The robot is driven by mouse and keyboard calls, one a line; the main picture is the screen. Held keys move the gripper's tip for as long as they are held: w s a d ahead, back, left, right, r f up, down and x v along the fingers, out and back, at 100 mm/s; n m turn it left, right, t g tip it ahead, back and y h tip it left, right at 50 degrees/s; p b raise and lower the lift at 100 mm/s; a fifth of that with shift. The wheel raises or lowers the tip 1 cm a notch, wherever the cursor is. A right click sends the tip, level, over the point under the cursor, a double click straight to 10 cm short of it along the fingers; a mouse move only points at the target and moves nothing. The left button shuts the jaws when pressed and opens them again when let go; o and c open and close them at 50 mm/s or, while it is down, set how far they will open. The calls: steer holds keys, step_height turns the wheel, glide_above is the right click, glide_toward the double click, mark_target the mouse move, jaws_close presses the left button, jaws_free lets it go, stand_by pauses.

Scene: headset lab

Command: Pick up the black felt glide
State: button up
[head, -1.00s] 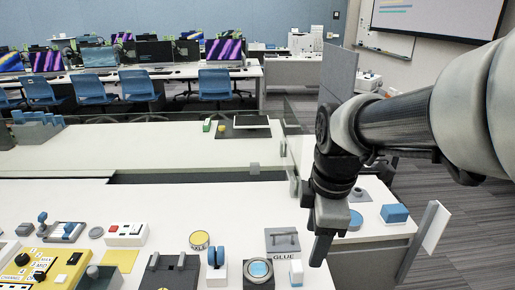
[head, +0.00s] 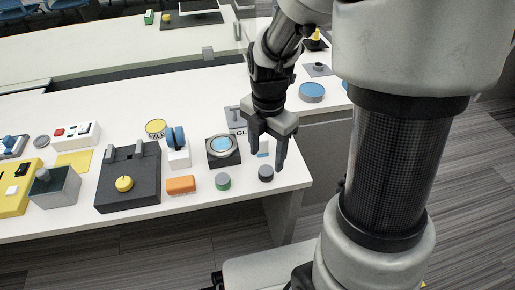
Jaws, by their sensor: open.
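A small dark round piece with a greyer top (head: 265,173), which looks like the black felt glide, stands on the white table near its front right corner. My gripper (head: 266,160) is open and points down, with its two dark fingers apart. In the picture the glide shows just below and between the fingertips. The jaws look empty. I cannot tell the exact height of the fingertips above the table.
A small white-and-blue block (head: 263,149) is partly hidden behind the fingers. The table's front edge is close.

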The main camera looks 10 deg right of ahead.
mark_target(266, 170)
steer(key=shift+w+f+b, duration=0.15)
steer(key=shift+f+b, duration=0.4)
steer(key=shift+f, duration=1)
steer(key=shift+w+f+b, duration=0.15)
steer(key=shift+f+b, duration=0.4)
steer(key=shift+f, duration=0.95)
steer(key=shift+c, duration=0.5)
steer(key=c, duration=1)
